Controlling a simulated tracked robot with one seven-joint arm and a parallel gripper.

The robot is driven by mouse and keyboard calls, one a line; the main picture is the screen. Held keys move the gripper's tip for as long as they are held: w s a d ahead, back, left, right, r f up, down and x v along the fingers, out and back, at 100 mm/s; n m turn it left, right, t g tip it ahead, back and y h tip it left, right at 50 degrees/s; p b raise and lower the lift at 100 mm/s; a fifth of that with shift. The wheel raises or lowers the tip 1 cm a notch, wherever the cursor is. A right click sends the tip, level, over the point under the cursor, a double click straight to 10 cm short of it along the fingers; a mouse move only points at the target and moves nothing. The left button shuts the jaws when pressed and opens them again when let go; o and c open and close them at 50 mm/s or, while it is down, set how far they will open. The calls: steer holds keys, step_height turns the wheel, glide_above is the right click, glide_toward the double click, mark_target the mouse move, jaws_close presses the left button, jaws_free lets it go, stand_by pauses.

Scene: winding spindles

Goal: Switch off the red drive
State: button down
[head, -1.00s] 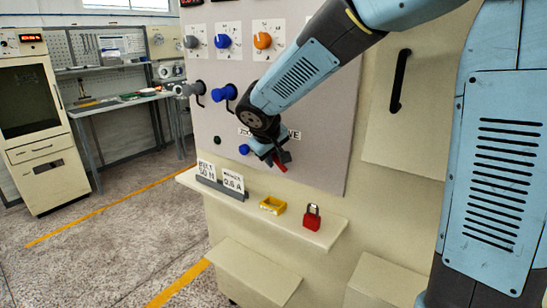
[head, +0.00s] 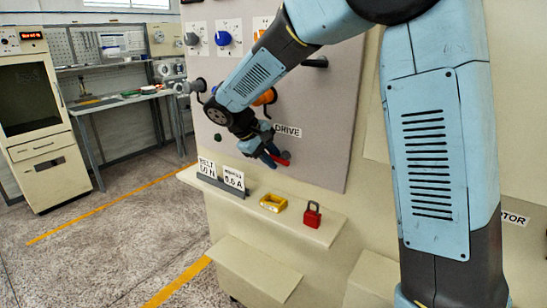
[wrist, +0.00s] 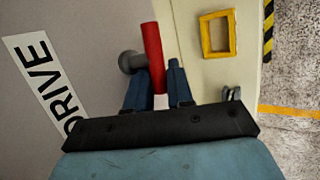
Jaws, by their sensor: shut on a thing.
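The red drive handle (head: 284,157) is a short red bar on the grey panel (head: 325,120), below the DRIVE label (head: 288,131). In the wrist view the red handle (wrist: 153,50) stands out from a round grey hub (wrist: 130,62) and lies between my fingers. My gripper (wrist: 157,88) is shut on it. In the head view my gripper (head: 273,153) hides part of the handle and the hub.
A ledge (head: 322,236) below the panel holds a red padlock (head: 312,214), a yellow frame (head: 273,202) and two small cards (head: 220,178). Blue and orange knobs sit higher on the panel, partly behind my arm. A workbench (head: 120,105) stands at the back left.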

steer(key=shift+a+f+g+h, duration=0.15)
steer(key=shift+f+g+h, duration=0.05)
steer(key=shift+g+h, duration=0.2)
stand_by(0.3)
steer(key=c, duration=1.4)
jaws_free()
steer(key=shift+r, duration=0.1)
steer(key=v, duration=1.3)
steer(key=shift+s+a, duration=0.1)
steer(key=shift+a, duration=0.2)
